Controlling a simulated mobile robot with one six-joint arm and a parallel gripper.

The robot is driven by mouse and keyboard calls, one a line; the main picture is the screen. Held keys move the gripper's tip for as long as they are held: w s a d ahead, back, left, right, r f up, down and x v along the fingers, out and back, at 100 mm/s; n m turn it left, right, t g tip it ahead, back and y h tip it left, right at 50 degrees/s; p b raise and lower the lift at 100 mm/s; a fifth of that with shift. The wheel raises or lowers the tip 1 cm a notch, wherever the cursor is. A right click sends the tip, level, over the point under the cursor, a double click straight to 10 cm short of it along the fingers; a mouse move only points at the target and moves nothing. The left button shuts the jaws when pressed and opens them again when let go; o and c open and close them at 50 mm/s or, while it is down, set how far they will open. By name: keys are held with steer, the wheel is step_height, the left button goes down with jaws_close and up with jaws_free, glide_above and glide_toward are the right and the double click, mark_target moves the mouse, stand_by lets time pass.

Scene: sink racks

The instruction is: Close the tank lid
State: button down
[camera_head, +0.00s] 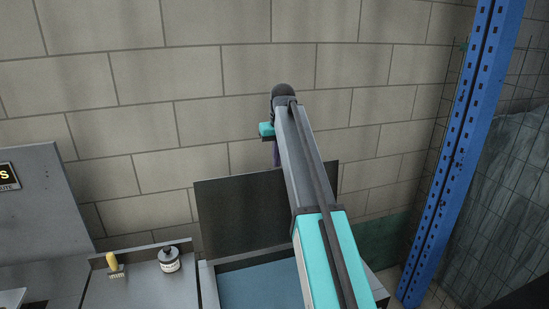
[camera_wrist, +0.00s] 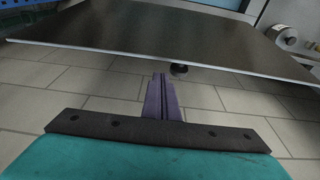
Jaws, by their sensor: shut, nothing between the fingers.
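The tank lid (camera_head: 240,212) is a flat dark panel standing raised at the back of the open tank (camera_head: 209,285), whose inside is blue. In the wrist view the lid (camera_wrist: 170,35) spans the top as a wide dark sheet with a pale edge. My gripper (camera_head: 276,154) is at the lid's upper edge, partly hidden by my arm. Its purple fingers (camera_wrist: 160,80) are shut and empty, with their tips just short of the lid's edge in the wrist view. I cannot tell whether they touch it. A small dark round thing (camera_wrist: 179,70) shows below that edge.
A block wall (camera_head: 140,85) rises close behind. A blue upright post (camera_head: 455,150) stands at the right.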

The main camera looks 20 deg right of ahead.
steer(key=shift+s+r, duration=0.15)
steer(key=shift+s, duration=0.85)
steer(key=shift+a, duration=0.15)
